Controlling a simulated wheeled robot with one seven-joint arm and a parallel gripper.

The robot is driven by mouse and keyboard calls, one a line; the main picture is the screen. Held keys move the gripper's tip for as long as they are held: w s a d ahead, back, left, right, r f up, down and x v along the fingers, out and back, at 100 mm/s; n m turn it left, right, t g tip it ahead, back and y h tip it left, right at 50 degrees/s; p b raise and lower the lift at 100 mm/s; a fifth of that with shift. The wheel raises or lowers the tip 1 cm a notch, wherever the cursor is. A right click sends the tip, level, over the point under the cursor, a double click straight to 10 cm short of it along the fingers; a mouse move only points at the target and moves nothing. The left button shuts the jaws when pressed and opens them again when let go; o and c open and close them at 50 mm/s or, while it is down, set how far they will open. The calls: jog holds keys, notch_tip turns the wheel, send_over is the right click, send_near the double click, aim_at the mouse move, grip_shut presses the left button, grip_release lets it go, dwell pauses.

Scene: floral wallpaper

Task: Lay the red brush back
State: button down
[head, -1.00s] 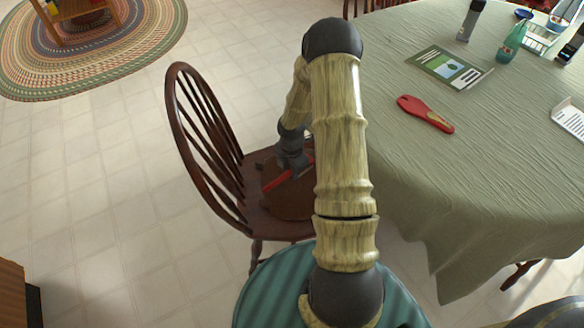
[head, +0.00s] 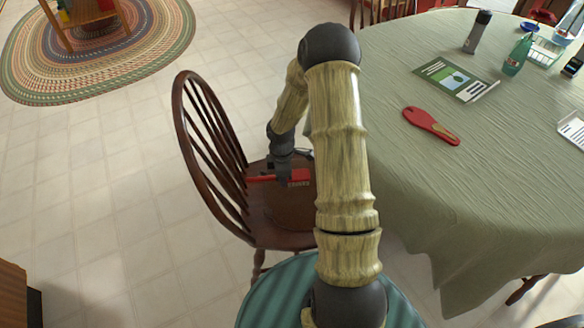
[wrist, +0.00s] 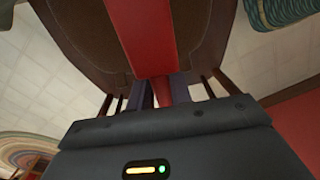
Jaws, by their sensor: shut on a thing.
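The red brush (head: 299,176) is in my gripper (head: 283,178), over the back part of the dark wooden chair (head: 270,238). It lies nearly level across the head view, bristles at its right end. In the wrist view the red brush (wrist: 141,35) runs away from between the fingers of my gripper (wrist: 160,92), which are shut on it. The chair seat with a round brown pad (head: 285,208) is beneath. I cannot tell how large the gap to the seat is. My arm hides the seat's right side.
A table with a green cloth (head: 400,180) stands to the right, bearing a red flat tool (head: 430,126), a green card (head: 456,80), a grey bottle (head: 477,32) and a teal bottle (head: 517,55). The chair's spindled back (head: 190,150) rises at the left. Open tiled floor lies beyond.

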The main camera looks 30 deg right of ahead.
jog(key=w+a+r+m, duration=0.1)
jog(key=a+r+m, duration=0.5)
jog(key=m, duration=0.8)
jog(key=shift+w+a, duration=0.2)
jog(key=shift+a, duration=1)
jog(key=shift+w, duration=0.1)
jog(key=shift+d, duration=0.25)
